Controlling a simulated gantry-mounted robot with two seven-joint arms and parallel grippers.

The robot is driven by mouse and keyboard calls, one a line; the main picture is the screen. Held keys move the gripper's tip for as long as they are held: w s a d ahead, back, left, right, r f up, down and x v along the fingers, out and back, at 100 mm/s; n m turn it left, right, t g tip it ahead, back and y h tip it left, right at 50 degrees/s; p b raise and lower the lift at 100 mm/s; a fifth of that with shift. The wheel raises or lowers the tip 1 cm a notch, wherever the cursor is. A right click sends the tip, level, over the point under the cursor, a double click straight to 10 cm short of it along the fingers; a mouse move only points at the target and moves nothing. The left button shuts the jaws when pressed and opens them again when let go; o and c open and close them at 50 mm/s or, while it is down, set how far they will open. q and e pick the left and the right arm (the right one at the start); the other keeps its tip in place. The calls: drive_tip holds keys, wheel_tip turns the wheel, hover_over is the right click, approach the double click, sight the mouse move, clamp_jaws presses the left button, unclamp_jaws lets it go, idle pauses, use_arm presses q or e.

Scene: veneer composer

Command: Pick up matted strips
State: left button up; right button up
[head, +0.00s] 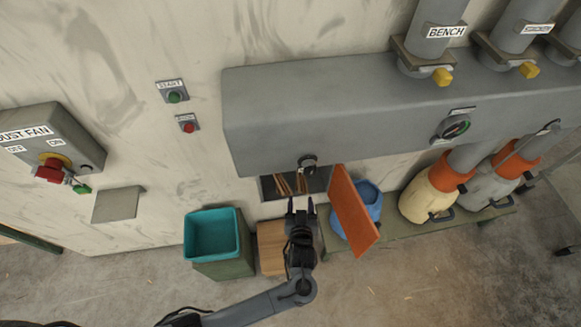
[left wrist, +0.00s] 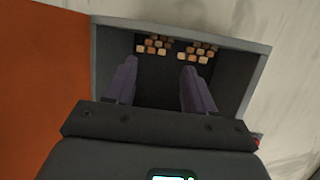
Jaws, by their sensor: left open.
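Matted strips (head: 284,186) lie inside a dark open hatch in the wall below the grey duct. In the left wrist view their light and orange-brown ends (left wrist: 154,46) show in two clusters at the back of the grey-framed opening. My left gripper (head: 301,202) is open and empty, just in front of the hatch and pointing into it. Its two fingers (left wrist: 158,88) are apart, with the strip ends beyond their tips. The orange hatch door (head: 353,212) stands open to the right in the head view. My right gripper is not in view.
A teal-lined bin (head: 211,235) and a wooden box (head: 270,247) stand left of my gripper. A blue container (head: 370,203) is partly hidden behind the door. Cream and grey canisters (head: 428,190) stand further right. The floor in front is clear.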

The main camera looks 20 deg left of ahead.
use_arm(q)
approach(301, 175)
drive_tip(key=x, duration=0.3)
drive_tip(key=shift+w+b, duration=0.1)
drive_tip(key=shift+b, duration=0.3)
drive_tip(key=shift+b+x, duration=0.7)
drive_tip(key=shift+x, duration=2.3)
drive_tip(key=c, duration=0.8)
drive_tip(key=shift+o, duration=0.2)
drive_tip(key=shift+r, duration=0.15)
